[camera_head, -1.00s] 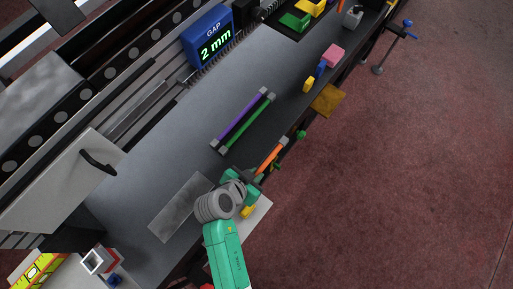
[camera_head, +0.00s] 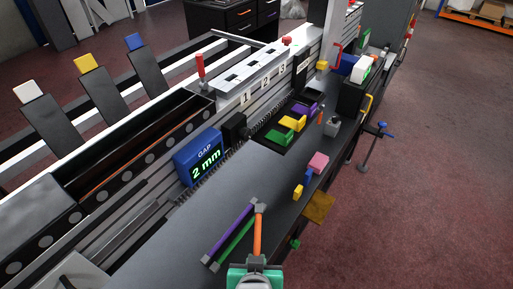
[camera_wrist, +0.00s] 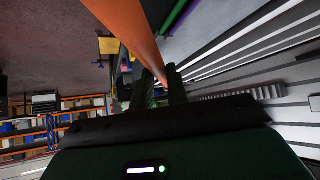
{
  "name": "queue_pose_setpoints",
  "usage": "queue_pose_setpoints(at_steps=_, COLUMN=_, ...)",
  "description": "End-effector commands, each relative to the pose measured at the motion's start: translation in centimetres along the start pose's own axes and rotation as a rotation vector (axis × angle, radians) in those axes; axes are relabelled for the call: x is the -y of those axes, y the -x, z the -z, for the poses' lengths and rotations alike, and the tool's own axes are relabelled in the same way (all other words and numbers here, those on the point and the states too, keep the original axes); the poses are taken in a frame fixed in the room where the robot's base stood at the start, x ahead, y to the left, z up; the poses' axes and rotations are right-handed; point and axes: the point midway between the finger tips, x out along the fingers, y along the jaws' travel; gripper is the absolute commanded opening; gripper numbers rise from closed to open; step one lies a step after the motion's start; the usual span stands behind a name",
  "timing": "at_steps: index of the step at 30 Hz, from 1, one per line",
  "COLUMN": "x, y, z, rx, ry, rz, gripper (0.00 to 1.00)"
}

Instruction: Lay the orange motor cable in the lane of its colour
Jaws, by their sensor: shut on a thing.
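The orange motor cable (camera_head: 258,235) is a straight orange bar with a grey end. My gripper (camera_head: 256,262), at the bottom of the head view, is shut on its near end. The cable points away from me, and its far end appears close to the far ends of the purple cable (camera_head: 228,232) and green cable (camera_head: 236,243). I cannot tell its height above the table. In the wrist view the orange cable (camera_wrist: 126,28) rises from between the fingers of my gripper (camera_wrist: 160,82).
The grey table (camera_head: 150,250) is bare left of the cables. A pink block (camera_head: 318,162) and a yellow block (camera_head: 297,192) stand along its right edge. A blue gap display (camera_head: 199,157) stands at the back. Green, yellow and purple pieces lie in a dark tray (camera_head: 268,139).

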Motion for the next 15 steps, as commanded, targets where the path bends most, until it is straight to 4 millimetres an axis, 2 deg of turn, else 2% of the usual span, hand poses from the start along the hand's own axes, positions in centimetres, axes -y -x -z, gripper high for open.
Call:
queue_pose_setpoints(at_steps=1, x=-0.3, y=1.6, z=1.8, rx=-0.006, ry=0.033, rz=0.036, gripper=0.0)
queue_pose_setpoints(at_steps=6, x=0.3, y=4.2, z=3.7, rx=0.007, ry=0.029, rz=0.035, gripper=0.0)
queue_pose_setpoints(at_steps=15, x=0.3, y=9.2, z=7.2, rx=0.009, ry=0.028, rz=0.033, gripper=0.0)
